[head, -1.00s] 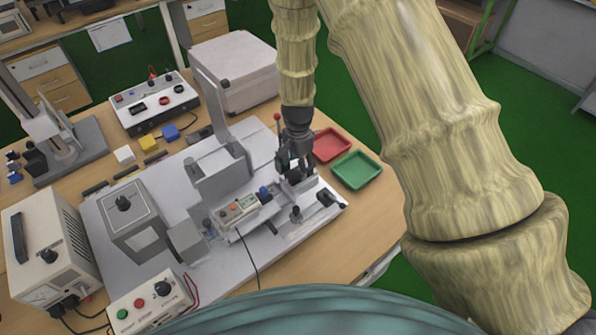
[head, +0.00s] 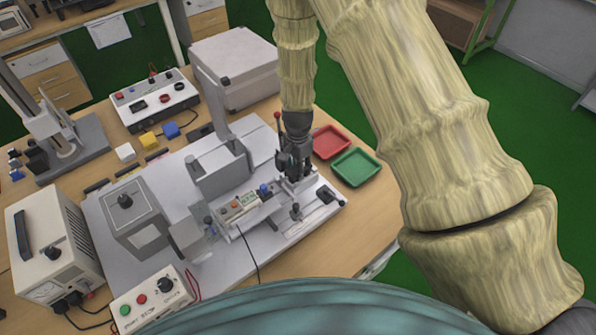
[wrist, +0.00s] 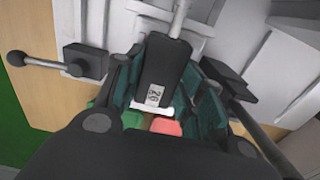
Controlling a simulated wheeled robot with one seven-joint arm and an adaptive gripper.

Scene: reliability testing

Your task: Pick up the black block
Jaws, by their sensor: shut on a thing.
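The black block (wrist: 163,72) shows in the wrist view between the two dark green finger pads, with a small white label marked with dark characters. My gripper (wrist: 160,95) is shut on it, one finger on each side. In the head view my gripper (head: 296,172) points down at the metal fixture (head: 300,186) on the right part of the grey base plate. There the dark fingers mostly hide the block, and I cannot tell whether it is clear of the fixture.
A red tray (head: 330,142) and a green tray (head: 356,167) lie right of my gripper. A lever with a black knob (wrist: 18,58) is close by. White, yellow and blue blocks (head: 171,130) lie farther back.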

